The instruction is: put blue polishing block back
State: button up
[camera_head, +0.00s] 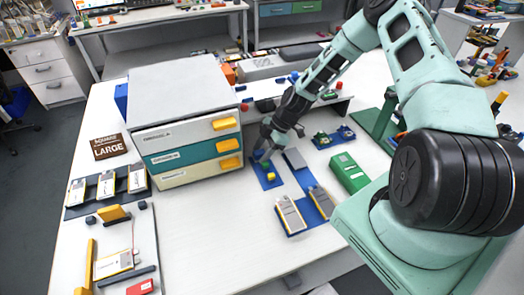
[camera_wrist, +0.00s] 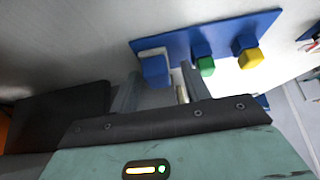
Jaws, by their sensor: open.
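The blue polishing block (camera_wrist: 155,68) stands at the left end of a flat blue holder (camera_wrist: 222,35) in the wrist view. A green block (camera_wrist: 205,65) and a yellow block (camera_wrist: 249,56) stand in a row beside it. My gripper (camera_wrist: 160,85) is open, its two fingers reaching toward the blue block, one on either side in the picture. I cannot tell whether they touch it. In the head view my gripper (camera_head: 266,147) is low over the far end of the holder (camera_head: 262,181) and hides the blue block. The yellow block (camera_head: 271,176) shows there.
A drawer cabinet (camera_head: 187,150) with yellow handles stands close to the left of my gripper. A grey block (camera_head: 295,158), a green box (camera_head: 349,173) and pouch cells (camera_head: 290,214) on a blue mat lie to the right and front.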

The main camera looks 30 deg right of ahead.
jog(key=shift+r, duration=0.25)
jog(key=b+v, duration=0.3)
jog(key=v, duration=0.8)
jog(key=s+a+r+m+g+h, duration=0.15)
jog(key=s+a+r, duration=0.35)
jog(key=a, duration=0.5)
jog(key=s+a+r+m+g+h, duration=0.1)
jog(key=s+a+r+m+h, duration=0.15)
jog(key=s+a+r, duration=0.45)
jog(key=s+a+r+m+h, duration=0.1)
jog(key=s+a, duration=0.3)
jog(key=s, duration=0.4)
jog(key=s+a+r+m+t, duration=0.1)
jog(key=s+a+r+m, duration=0.2)
jog(key=s, duration=0.5)
jog(key=shift+a+r+h, duration=0.4)
jog(key=shift+a+r, duration=0.25)
jog(key=shift+a, duration=0.45)
